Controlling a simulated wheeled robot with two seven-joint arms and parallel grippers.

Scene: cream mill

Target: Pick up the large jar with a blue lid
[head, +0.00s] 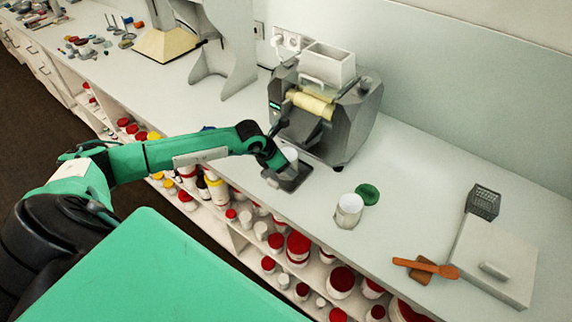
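No large jar with a blue lid shows clearly in the head view. A small dark blue patch (208,128) shows just behind my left forearm; most of it is hidden, and I cannot tell whether it is a lid. My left arm reaches across the counter, and its gripper (276,160) is at the front of the grey mill (322,115). A small white container (290,155) is right beside the gripper, above the mill's dark tray (290,179). The fingers are too small and covered to tell open from shut. My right gripper is out of view.
An open white jar (348,211) stands by a green lid (367,193) on the counter (310,220). Shelves below hold several mostly red-lidded jars (298,246).

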